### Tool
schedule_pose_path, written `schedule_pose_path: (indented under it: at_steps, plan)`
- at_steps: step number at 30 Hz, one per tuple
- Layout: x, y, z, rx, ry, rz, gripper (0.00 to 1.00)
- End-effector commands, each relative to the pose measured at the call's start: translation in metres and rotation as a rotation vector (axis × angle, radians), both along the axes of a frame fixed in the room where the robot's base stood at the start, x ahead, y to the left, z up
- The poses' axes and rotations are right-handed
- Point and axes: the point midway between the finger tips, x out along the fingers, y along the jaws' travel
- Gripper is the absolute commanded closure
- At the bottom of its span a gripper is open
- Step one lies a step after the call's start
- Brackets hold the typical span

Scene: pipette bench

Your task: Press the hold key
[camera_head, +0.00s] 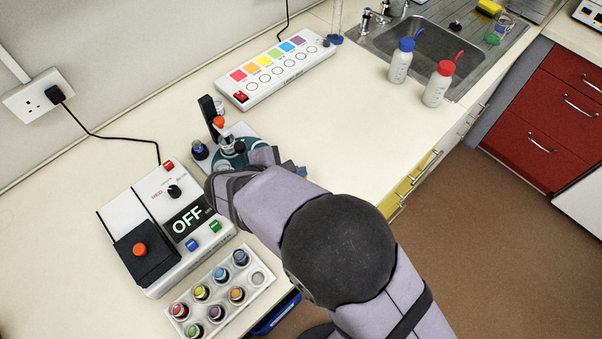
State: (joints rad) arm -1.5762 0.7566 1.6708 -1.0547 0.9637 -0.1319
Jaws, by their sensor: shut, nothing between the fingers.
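A white console (155,290) stands at the left, with a lit display (188,218) reading OFF. It bears a blue key (192,244), a green key (215,227), a red key (169,167) and a black knob (174,191). The key lettering is too small to read, so I cannot tell which is the hold key. All three keys are uncovered. My gripper (228,190) is at the end of my arm, just right of the console and above the bench. It is shut and empty; its fingertips are mostly hidden by my wrist.
A black pad with an orange button (139,249) is on the console's left. A rack (259,297) of coloured vials stands in front. A colour-chart panel (310,62) and two bottles (400,66) stand farther back. The bench's right middle is clear.

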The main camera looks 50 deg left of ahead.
Motion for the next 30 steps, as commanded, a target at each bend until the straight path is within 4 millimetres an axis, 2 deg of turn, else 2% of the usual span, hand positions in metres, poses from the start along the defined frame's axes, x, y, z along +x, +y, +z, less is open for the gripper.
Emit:
schedule_pose_path:
  at_steps: [11, 25, 30]
  plan:
    - [0.000, 0.000, 0.015, -0.001, 0.001, -0.001, 1.00]
    - [0.000, 0.000, 0.018, 0.000, 0.000, 0.000, 1.00]
    - [0.000, 0.000, 0.028, 0.001, 0.000, -0.001, 1.00]
